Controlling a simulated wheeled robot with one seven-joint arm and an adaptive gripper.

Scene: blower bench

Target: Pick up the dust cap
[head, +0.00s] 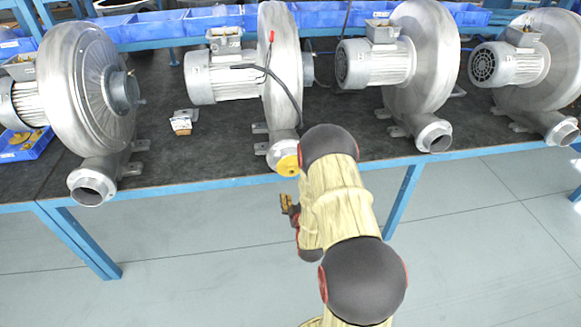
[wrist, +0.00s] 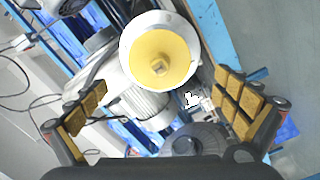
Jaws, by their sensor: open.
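The dust cap is a round yellow disc with a small raised centre. In the head view the dust cap (head: 288,165) sits on the outlet of the second blower (head: 281,60) from the left, at the bench's front edge. In the wrist view the dust cap (wrist: 160,62) faces me, above the middle and between the finger lines. My gripper (head: 288,205) is below and in front of the cap in the head view, partly hidden by my arm. In the wrist view my gripper's padded fingers (wrist: 162,112) are wide apart with nothing between them, not touching the cap.
More blowers stand left (head: 90,100) and right (head: 425,70) on the dark bench top with a blue frame (head: 230,182). A small box (head: 181,124) lies on the bench. Blue bins (head: 150,27) line the back. Floor in front is clear.

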